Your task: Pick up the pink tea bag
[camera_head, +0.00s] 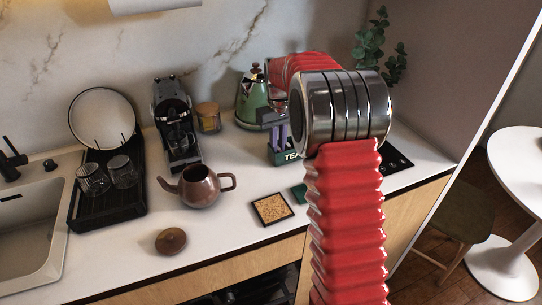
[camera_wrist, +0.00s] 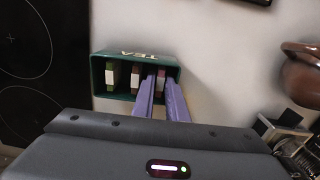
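The green tea box (camera_head: 291,155), marked TEA, stands on the counter, partly hidden by my arm. In the wrist view the box (camera_wrist: 99,88) is seen from above with several upright tea bags. A greenish bag (camera_wrist: 110,77) and a darker bag (camera_wrist: 135,77) are at the left. The pink tea bag (camera_wrist: 161,78) shows partly, further right. My gripper (camera_wrist: 162,82) has two purple fingers reaching down into the box, one on each side of the pink bag. A gap shows between the fingers, so they look open. Whether they touch the bag is unclear. My gripper (camera_head: 279,138) also shows in the head view.
A green kettle (camera_head: 251,98) and wooden-lidded jar (camera_head: 208,117) are behind. The cooktop (camera_wrist: 25,60) lies beside the box.

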